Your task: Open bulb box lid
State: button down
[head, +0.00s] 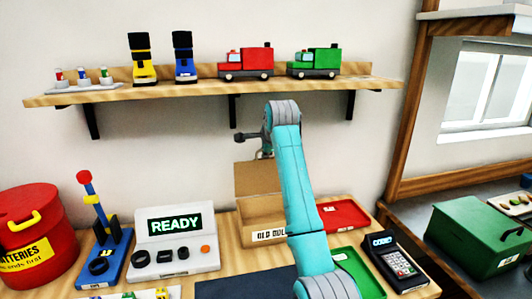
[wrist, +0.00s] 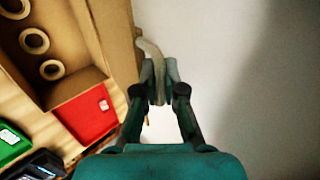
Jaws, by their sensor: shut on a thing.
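The bulb box (head: 262,236) is a cardboard-brown box with a partly hidden label on its front, standing on the table. Its lid (head: 257,178) stands up at the back, so the box is open. In the wrist view the lid (wrist: 116,35) is seen along its edge, beside the open box. My gripper (wrist: 160,88) is shut on a pale curved tab (wrist: 152,50) at the lid's edge. In the head view my gripper (head: 264,150) is at the lid's top edge, partly hidden by my arm.
Several pale rings (wrist: 34,41) show inside the box. A red tray (head: 343,214), a green tray (head: 350,262) and a card terminal (head: 395,262) stand to its right, a READY panel (head: 175,240) to its left. A shelf (head: 215,91) with toys hangs above.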

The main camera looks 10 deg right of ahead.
dwell(0.3)
jog(key=c, duration=1.2)
grip_release()
jog(key=shift+c, duration=0.2)
jog(key=v, duration=1.2)
